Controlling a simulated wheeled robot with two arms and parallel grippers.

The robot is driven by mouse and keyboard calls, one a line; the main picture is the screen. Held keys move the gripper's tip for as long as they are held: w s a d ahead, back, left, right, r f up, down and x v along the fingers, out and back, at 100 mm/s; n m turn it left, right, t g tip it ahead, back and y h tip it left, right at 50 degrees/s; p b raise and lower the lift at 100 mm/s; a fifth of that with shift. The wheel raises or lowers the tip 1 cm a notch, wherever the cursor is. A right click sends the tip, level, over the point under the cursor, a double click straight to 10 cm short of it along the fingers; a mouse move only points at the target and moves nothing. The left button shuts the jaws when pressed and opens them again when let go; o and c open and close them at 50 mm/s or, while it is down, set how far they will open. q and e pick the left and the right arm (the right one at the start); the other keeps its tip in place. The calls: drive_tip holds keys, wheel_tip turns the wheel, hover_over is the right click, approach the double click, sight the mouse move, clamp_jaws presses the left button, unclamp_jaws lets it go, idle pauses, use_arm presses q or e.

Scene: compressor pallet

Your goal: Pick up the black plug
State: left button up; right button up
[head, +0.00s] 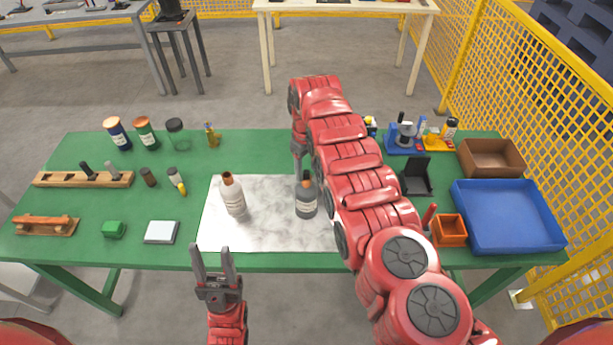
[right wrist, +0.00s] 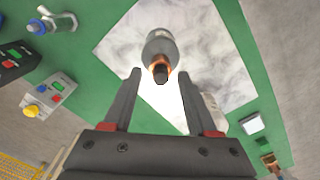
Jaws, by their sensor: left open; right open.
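A dark grey bottle (head: 306,201) with a pale label stands upright on the white marbled mat (head: 270,237). A black plug (right wrist: 160,74) shows at its orange-brown neck in the right wrist view. My right gripper (right wrist: 160,75) is open, its fingers on either side of the plug in that view, apart from it. In the head view the right gripper (head: 298,172) points down just behind and left of the bottle's top, partly hidden by my arm. My left gripper (head: 212,252) is open and empty in front of the table's near edge.
A white bottle (head: 233,195) with a brown top stands left on the mat. A wooden rack (head: 60,180) holds a black peg and a grey peg. A blue tray (head: 508,230) and orange bin (head: 449,231) are at right.

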clamp_jaws()
drive_tip(key=shift+r, duration=0.1)
idle(0.3)
